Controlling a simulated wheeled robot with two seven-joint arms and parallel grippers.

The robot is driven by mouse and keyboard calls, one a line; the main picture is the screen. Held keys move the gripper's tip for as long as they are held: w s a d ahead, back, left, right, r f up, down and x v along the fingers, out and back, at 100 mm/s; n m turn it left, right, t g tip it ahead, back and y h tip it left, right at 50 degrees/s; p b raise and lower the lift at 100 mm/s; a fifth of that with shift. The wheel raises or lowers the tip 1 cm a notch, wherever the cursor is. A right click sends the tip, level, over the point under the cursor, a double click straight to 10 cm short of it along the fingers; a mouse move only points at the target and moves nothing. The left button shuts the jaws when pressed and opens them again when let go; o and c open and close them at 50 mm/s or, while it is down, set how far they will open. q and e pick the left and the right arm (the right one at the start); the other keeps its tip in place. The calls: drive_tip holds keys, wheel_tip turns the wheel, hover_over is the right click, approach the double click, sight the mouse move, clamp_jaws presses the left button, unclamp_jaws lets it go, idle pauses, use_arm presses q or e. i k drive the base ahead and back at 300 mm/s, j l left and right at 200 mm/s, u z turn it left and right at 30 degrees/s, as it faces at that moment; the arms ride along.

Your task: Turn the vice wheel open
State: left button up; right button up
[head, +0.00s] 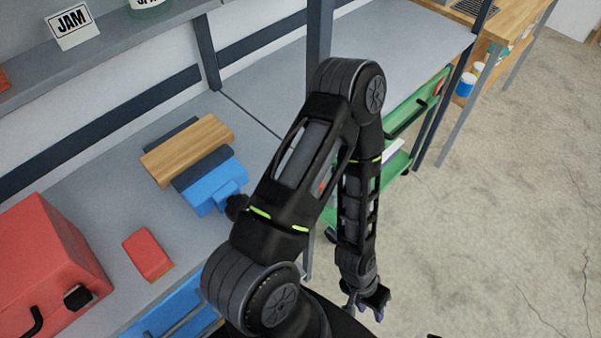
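The blue vice (213,186) sits on the grey workbench, with dark jaws around a light wooden block (187,149). A dark round part that looks like the vice wheel (236,207) is at its front right, next to my arm in the picture and partly hidden by it. My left arm rises from the bottom, bends at the top and hangs down to the right. My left gripper (367,306) points down over the floor side, well away from the wheel; its fingers look apart with nothing between them. My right gripper does not show.
The workbench (95,185) holds a red box with black fittings (40,260) and a small red block (148,254). A green cart (425,105) stands under the far bench. A shelf with a JAM sign (72,26) is above. Concrete floor at right is clear.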

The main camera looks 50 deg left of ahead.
sight(235, 203)
drive_tip(key=i+l, duration=0.15)
drive_tip(key=i, duration=2.6)
drive_tip(key=j+u, duration=0.15)
drive_tip(key=u, duration=4.7)
